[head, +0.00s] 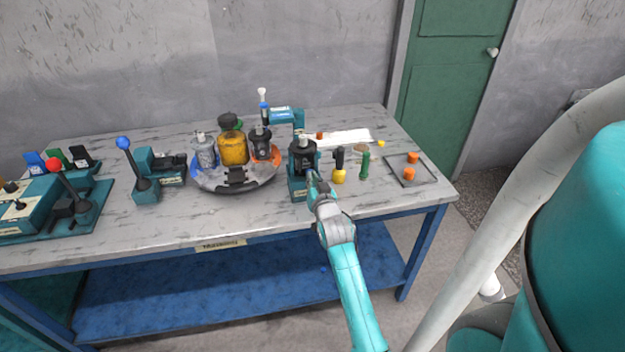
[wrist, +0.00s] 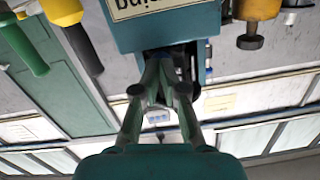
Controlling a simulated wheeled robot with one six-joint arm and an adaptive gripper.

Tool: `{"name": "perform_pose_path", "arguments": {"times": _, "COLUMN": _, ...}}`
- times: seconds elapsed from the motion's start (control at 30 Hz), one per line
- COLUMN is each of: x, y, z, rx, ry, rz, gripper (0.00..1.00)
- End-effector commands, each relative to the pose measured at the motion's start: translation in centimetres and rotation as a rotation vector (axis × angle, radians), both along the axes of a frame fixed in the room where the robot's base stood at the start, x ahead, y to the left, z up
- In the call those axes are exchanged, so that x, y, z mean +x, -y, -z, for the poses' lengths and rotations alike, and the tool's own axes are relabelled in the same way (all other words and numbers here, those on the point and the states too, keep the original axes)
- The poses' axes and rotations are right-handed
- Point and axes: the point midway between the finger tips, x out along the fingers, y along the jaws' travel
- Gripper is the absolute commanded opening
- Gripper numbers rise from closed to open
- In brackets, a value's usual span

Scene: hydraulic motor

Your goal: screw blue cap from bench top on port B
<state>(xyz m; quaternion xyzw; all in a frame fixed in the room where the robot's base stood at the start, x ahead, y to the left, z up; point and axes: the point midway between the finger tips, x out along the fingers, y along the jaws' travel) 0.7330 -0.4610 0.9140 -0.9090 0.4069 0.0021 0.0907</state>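The hydraulic motor (head: 302,160) is a black body with a pale shaft on a teal stand near the bench's front edge. My gripper (head: 312,176) is at the front right of it in the head view. In the wrist view my gripper (wrist: 166,62) has its fingertips close together, reaching into the dark area under the teal stand (wrist: 150,30), which bears a label. I cannot tell whether anything is between the fingertips. I cannot make out a blue cap in either view. Port B is not identifiable; my gripper may cover it.
Right of the motor stand a yellow-and-black tool (head: 339,168), a green tool (head: 363,166) and a square tray (head: 427,179) with orange pieces. On the left are a round tray (head: 212,184) with containers and a blue-knobbed lever (head: 124,143). The front bench strip is clear.

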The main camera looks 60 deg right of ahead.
Motion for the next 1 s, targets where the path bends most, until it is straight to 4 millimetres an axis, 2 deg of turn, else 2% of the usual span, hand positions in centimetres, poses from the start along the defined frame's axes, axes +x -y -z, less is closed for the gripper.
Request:
{"name": "perform_pose_path", "arguments": {"times": 0.07, "x": 0.1, "y": 0.1, "z": -0.6, "rx": -0.010, "ry": 0.007, "rz": 0.000, "gripper": 0.35}}
{"name": "perform_pose_path", "arguments": {"times": 0.7, "x": -0.2, "y": -0.1, "z": 0.5, "rx": -0.007, "ry": -0.006, "rz": -0.001, "gripper": 0.35}}
{"name": "perform_pose_path", "arguments": {"times": 1.0, "x": -0.2, "y": 0.0, "z": 0.6, "rx": -0.256, "ry": -0.247, "rz": -0.003, "gripper": 0.35}}
